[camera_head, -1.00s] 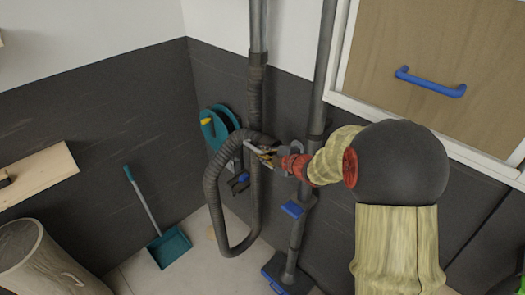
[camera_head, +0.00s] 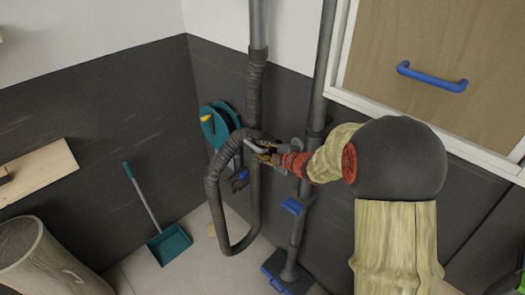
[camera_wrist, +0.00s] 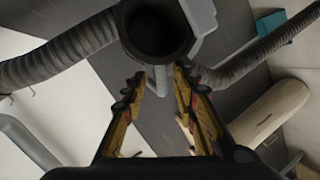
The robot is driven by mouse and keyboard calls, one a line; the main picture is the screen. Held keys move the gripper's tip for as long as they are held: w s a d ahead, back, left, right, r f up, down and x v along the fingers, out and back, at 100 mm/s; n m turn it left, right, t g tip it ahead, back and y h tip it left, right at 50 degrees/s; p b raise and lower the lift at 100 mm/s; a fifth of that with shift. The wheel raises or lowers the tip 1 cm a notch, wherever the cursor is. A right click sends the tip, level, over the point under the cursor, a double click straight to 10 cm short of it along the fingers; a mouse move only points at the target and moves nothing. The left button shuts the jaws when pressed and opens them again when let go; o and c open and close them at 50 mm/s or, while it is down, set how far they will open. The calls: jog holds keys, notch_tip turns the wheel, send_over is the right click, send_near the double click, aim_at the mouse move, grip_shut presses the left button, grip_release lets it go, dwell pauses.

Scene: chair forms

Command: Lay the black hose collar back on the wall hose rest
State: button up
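The black hose collar (camera_wrist: 157,28) shows in the wrist view as a dark round opening just beyond my fingertips. A light grey piece (camera_wrist: 203,14), seemingly the wall hose rest, shows beside and behind it. I cannot tell whether the collar lies fully in it. In the head view the collar (camera_head: 266,143) is at the end of the looped hose, partly hidden by my gripper (camera_head: 262,155). The collar is at the tips, not deep between the fingers.
The ribbed grey hose (camera_head: 216,200) hangs in a loop from a wall pipe (camera_head: 257,25). Another pipe (camera_head: 319,80) with blue levers stands close to my wrist. A teal reel (camera_head: 215,125), a teal dustpan (camera_head: 169,246) and a cabinet with a blue handle (camera_head: 431,79) are nearby.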

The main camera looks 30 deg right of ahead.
jog(key=shift+f, duration=0.1)
jog(key=v, duration=1.2)
dwell(0.4)
